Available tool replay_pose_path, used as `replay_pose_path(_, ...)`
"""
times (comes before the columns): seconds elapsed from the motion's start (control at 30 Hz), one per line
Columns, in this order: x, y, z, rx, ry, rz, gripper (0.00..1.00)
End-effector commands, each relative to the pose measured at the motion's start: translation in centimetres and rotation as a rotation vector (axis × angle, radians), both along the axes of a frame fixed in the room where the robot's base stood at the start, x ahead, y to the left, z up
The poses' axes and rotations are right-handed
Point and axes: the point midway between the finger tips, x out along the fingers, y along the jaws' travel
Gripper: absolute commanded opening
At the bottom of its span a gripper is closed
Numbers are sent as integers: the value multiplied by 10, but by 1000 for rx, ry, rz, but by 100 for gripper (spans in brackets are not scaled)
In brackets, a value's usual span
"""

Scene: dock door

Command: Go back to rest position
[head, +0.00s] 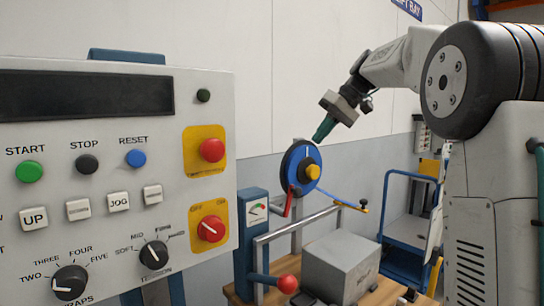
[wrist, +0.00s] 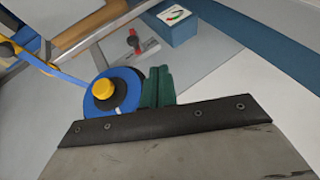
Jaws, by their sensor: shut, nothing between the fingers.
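My gripper (head: 323,128) is in the middle of the head view, at the end of my arm, with green fingers pointing down and left. The fingers are together and hold nothing. They are just above and right of a blue and black reel (head: 296,170) with a yellow knob (head: 313,171). In the wrist view my gripper (wrist: 158,78) is beside the same reel (wrist: 122,92) and its yellow knob (wrist: 103,89), partly overlapping the reel's edge. I cannot tell whether they touch.
A control panel (head: 110,190) with buttons and dials fills the left. Below the reel are a grey box (head: 340,268), a metal rail, a red-knobbed lever (head: 288,284) and a blue gauge box (head: 252,222). A blue cart (head: 405,232) stands behind.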

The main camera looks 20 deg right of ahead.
Motion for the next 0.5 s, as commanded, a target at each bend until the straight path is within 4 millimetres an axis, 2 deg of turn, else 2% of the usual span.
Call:
replay_pose_path(0.23,3,-4,-5,0,29,-66,0)
replay_pose_path(0.37,-9,-10,-47,-17,144,-175,0)
replay_pose_path(0.5,-51,10,-85,-80,258,-277,0)
